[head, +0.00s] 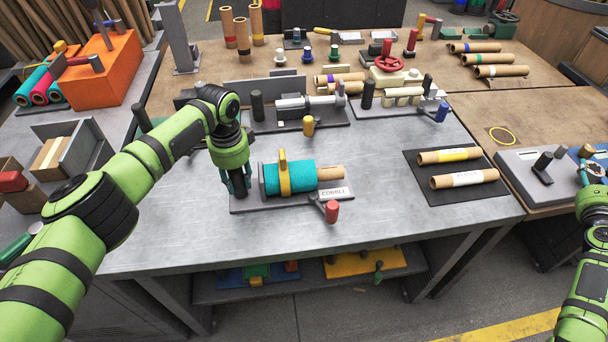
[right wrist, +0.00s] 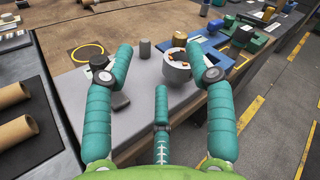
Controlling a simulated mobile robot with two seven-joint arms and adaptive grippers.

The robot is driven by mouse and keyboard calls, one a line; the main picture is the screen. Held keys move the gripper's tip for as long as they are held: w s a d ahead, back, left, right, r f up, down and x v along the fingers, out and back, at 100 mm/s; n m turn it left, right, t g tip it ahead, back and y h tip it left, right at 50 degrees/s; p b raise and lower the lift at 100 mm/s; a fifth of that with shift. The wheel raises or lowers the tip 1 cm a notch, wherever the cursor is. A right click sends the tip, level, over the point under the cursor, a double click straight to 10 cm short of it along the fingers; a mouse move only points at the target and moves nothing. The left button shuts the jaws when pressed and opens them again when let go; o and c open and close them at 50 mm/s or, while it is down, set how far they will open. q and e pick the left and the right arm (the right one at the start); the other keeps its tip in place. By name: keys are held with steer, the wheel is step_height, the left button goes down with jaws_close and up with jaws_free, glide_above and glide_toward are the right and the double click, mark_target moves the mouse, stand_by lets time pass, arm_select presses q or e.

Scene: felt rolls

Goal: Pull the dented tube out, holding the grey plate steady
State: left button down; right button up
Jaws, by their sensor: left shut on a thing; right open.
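The grey plate (head: 275,200) lies on the metal bench and carries a teal felt roll (head: 297,177) under a yellow clamp (head: 284,172). A brown cardboard tube (head: 331,173) sticks out of the roll's right end; I cannot make out a dent in it. My left gripper (head: 238,183) is shut on a dark upright post at the plate's left end; its fingers hide much of the post. My right gripper (right wrist: 160,65) is open and empty, far from the plate, over the bench at the right.
A red-knobbed lever (head: 331,211) stands at the plate's front right. A black mat (head: 447,200) with two tubes lies to the right. Bare bench lies between plate and mat.

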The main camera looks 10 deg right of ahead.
steer(key=w+a+n+t+y, duration=0.2)
steer(key=w+a+n+y, duration=0.4)
steer(key=w+a, duration=0.65)
steer(key=w+a+r+n+g+y, duration=0.1)
steer(key=w+a+n+y, duration=0.2)
steer(key=a, duration=0.5)
steer(key=w+a+n+g+y, duration=0.15)
steer(key=a+y, duration=0.25)
steer(key=a, duration=0.4)
steer(key=w+a+r+n+g+y, duration=0.1)
steer(key=w+a+n+y, duration=0.2)
steer(key=a, duration=0.5)
steer(key=n+g, duration=0.6)
steer(key=g, duration=0.4)
glide_toward(334, 172)
steer(key=shift+m+t, duration=0.25)
steer(key=x, duration=1)
steer(key=shift+s+f, duration=0.1)
steer(key=shift+s, duration=0.1)
jaws_close()
